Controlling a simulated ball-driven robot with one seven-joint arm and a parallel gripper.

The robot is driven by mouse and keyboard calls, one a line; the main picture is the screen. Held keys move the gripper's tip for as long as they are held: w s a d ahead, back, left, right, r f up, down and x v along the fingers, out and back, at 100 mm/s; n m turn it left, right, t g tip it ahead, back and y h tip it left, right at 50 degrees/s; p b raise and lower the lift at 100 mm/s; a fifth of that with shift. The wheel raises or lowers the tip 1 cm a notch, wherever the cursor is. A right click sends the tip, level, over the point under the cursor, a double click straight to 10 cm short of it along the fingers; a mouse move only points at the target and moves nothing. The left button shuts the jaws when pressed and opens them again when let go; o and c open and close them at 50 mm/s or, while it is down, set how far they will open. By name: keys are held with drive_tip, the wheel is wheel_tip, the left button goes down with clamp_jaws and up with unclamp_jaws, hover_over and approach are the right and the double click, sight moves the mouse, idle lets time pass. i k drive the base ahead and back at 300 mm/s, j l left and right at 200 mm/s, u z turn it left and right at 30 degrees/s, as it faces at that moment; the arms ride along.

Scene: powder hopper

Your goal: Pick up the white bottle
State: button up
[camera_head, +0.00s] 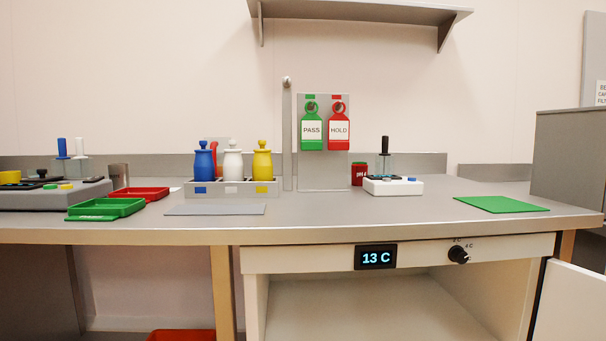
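The white bottle (233,161) stands upright in the middle of a grey rack (214,191) on the bench. A blue bottle (203,161) stands to its left and a yellow bottle (262,160) to its right, both close beside it. The rack's front wall hides the bottom of the white bottle. A red thing shows partly behind the blue and white bottles. My gripper is not in view.
A grey mat (215,209) lies in front of the rack. Green (106,208) and red (139,194) trays are at left. A post (287,140) and tag board (324,172) stand right of the rack. The bench front right of centre is clear.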

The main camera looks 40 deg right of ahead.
sight(233, 164)
drive_tip(key=i+l+z, duration=0.2)
drive_tip(key=i+z, duration=0.55)
drive_tip(key=i+u, duration=0.1)
drive_tip(key=u, duration=0.4)
